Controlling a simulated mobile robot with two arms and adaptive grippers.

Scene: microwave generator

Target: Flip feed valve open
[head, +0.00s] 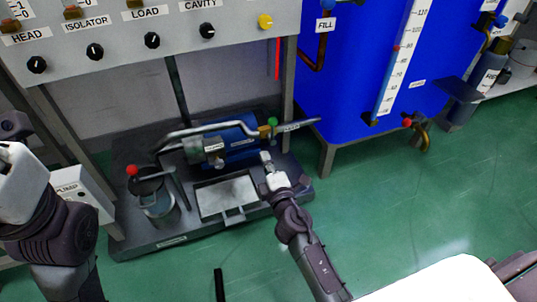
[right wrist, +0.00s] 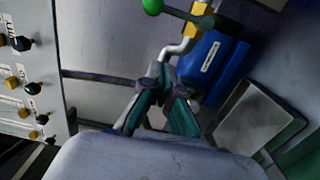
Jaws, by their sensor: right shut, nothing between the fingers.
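A small valve with a yellow body (head: 265,131) and a green ball-ended handle (head: 272,121) sits on the grey pipe above a blue cylinder (head: 238,140). A label beside it is too small to read. In the right wrist view the green ball (right wrist: 153,6) and yellow body (right wrist: 197,18) show at the top edge. My right gripper (head: 266,158) is shut and empty, just below and in front of the valve, apart from its handle. Its fingers (right wrist: 165,92) point toward the bent pipe in the wrist view. My left gripper (head: 14,125) is partly seen at the left edge.
A grey panel (head: 110,55) with knobs hangs above the skid. A can with a red-knobbed lever (head: 132,171) and a shallow tray (head: 228,197) share the base. A blue tank (head: 350,70) with a red-handled tap (head: 407,122) stands right. Green floor is clear at front right.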

